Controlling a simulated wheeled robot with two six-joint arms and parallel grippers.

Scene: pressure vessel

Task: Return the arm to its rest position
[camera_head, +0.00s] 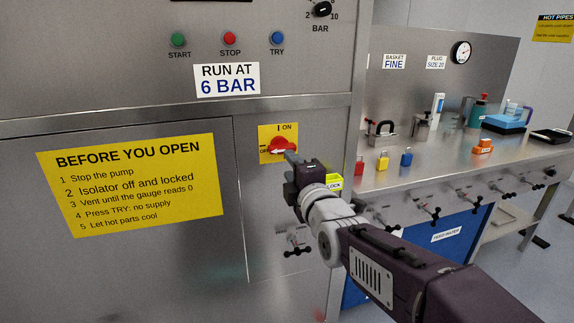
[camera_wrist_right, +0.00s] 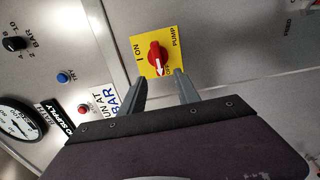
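My right gripper (camera_head: 291,157) reaches in from the lower right, with its fingertips close to the red rotary switch (camera_head: 279,146) on the yellow ON/OFF plate (camera_head: 264,132). The fingertips partly cover the plate's lower right in the head view. My left gripper is in neither view.
The steel cabinet front (camera_head: 130,280) stands close before my right arm. A yellow LOCK label (camera_head: 334,182) is just behind my wrist.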

